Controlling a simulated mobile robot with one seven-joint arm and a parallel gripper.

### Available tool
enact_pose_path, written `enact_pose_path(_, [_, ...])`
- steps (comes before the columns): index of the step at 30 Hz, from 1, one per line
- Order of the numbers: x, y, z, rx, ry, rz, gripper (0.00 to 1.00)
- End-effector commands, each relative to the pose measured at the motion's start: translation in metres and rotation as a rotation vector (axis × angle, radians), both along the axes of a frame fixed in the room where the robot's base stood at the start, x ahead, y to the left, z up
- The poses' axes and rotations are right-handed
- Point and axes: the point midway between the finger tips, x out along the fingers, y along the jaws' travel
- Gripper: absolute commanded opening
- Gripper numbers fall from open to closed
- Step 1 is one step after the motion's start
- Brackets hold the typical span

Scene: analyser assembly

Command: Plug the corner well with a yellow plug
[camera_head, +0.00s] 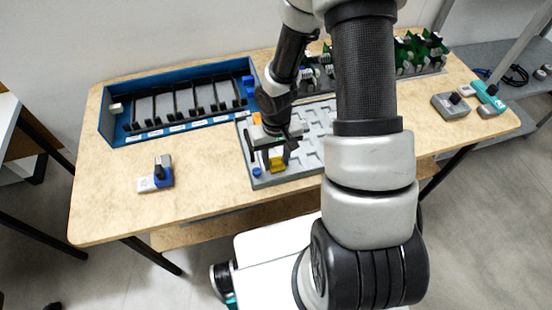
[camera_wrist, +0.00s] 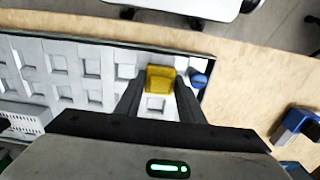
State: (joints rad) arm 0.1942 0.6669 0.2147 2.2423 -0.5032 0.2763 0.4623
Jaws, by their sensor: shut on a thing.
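The yellow plug (camera_head: 277,162) is a small block between the fingers of my gripper (camera_head: 268,157), over the front left part of the grey well tray (camera_head: 300,177). In the wrist view my gripper (camera_wrist: 159,92) is shut on the yellow plug (camera_wrist: 160,78), with one dark finger on each side. A white-grey square well shows just below the plug in that view. I cannot tell whether the plug's underside touches the tray. A round blue piece (camera_wrist: 199,79) is beside the plug near the tray's end; it also shows in the head view (camera_head: 257,172).
A blue rack (camera_head: 118,97) with dark and grey slots stands at the left back. A grey-and-blue device (camera_head: 156,178) lies left of the tray. Green boards (camera_head: 418,50) stand at the back right, and grey and teal devices (camera_head: 487,98) at the right.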

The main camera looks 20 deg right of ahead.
Motion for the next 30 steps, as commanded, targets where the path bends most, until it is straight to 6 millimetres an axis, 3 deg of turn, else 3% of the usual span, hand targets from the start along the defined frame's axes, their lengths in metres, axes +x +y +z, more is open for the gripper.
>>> enact_pose_path(7, [-0.0002, 0.0000, -0.0015, 0.000, 0.000, 0.000, 0.07])
enact_pose_path(8, [-0.0002, 0.0000, -0.0015, 0.000, 0.000, 0.000, 0.40])
enact_pose_path(11, [-0.0003, -0.0005, -0.0017, 0.000, 0.001, -0.001, 0.57])
enact_pose_path(22, [-0.0009, -0.0008, -0.0023, -0.001, 0.002, -0.002, 0.57])
enact_pose_path(24, [-0.0010, -0.0008, -0.0025, 0.000, 0.003, -0.002, 0.44])
enact_pose_path(30, [-0.0013, -0.0001, -0.0027, 0.000, 0.003, -0.001, 0.43])
